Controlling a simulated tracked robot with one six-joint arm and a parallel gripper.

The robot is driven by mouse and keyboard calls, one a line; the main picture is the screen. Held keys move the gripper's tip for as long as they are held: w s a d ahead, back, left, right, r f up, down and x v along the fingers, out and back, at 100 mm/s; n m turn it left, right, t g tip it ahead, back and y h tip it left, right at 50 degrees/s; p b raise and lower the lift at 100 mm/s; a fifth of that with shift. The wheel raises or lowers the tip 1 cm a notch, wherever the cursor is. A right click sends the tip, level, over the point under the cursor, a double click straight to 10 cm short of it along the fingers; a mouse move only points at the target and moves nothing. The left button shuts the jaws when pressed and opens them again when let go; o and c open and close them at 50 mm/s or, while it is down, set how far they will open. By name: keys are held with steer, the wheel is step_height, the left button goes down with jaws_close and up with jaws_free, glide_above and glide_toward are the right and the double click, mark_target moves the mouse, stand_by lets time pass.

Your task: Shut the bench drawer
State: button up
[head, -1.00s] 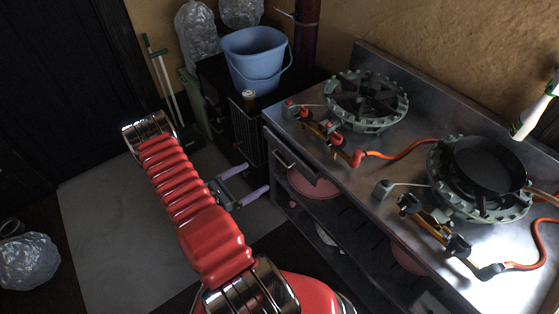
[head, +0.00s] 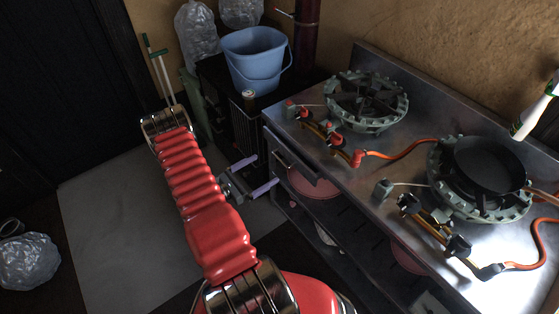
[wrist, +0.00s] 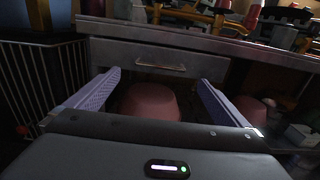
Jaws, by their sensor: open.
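The bench drawer (wrist: 185,56) shows as a grey metal front with a bar handle (wrist: 160,67) in the wrist view, just under the bench top. In the head view the drawer (head: 291,157) is at the near left end of the steel bench (head: 372,177). How far it stands out is hard to tell. My gripper (head: 266,170) is open and empty, its two purple fingers pointing at the bench. In the wrist view my gripper (wrist: 160,78) has its fingers spread to either side of the handle, slightly below it, with no clear contact.
A pink bowl (wrist: 150,101) sits on the shelf below the drawer. A black wire rack (wrist: 40,75) stands left of the bench. Two burners, one at the back (head: 367,98), stand on the bench top.

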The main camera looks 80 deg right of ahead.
mark_target(279, 159)
steer(key=x, duration=0.9)
steer(key=shift+s+d, duration=0.1)
steer(key=shift+c, duration=0.3)
steer(key=c, duration=1.3)
steer(key=shift+c, duration=0.2)
